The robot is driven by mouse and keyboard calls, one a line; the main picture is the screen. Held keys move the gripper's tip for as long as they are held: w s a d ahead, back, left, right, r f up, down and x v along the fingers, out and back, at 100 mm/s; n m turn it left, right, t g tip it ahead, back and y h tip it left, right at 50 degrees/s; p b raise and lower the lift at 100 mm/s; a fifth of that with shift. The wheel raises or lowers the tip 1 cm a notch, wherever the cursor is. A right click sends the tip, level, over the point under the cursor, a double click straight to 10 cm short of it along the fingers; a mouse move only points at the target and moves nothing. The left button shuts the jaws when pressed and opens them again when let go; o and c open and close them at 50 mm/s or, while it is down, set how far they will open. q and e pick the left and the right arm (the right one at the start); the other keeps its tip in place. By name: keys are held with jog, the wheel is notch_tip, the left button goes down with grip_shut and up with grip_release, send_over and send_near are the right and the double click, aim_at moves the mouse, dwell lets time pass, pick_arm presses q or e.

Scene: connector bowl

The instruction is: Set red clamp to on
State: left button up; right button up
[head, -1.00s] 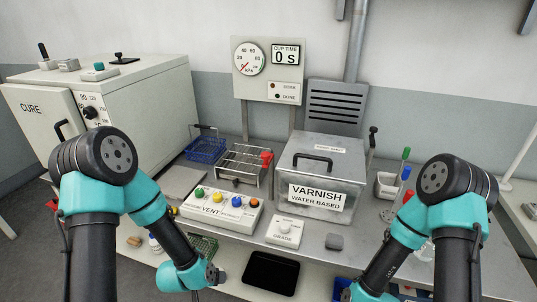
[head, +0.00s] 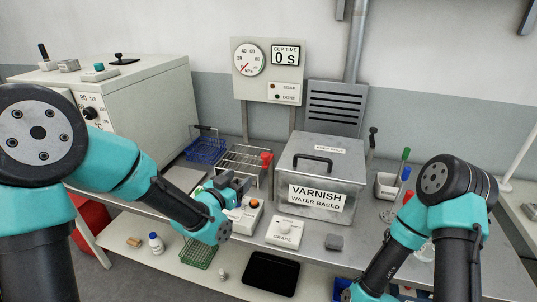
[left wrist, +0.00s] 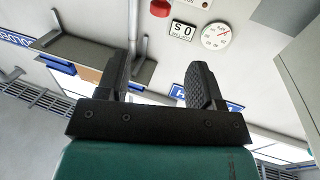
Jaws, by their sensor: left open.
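The red clamp (head: 266,160) is a small red piece at the right end of a wire rack (head: 240,160) on the bench. A red piece (left wrist: 160,7), likely the clamp, shows at the top edge of the left wrist view. My left gripper (head: 234,183) is in front of the rack, above the VENT box, lower and to the left of the clamp. Its two dark fingers (left wrist: 158,70) stand apart in the left wrist view with nothing between them. My right arm reaches down at the lower right, its gripper out of frame.
The VARNISH tank (head: 318,190) stands right of the rack. My left arm hides much of the VENT box (head: 246,218). The GRADE box (head: 285,232) sits in front of the tank. A blue basket (head: 205,149) stands left of the rack.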

aim_at(268, 154)
pick_arm(q)
jog(key=x, duration=1.7)
jog(key=shift+w, duration=0.1)
jog(key=shift+c, duration=0.4)
grip_shut()
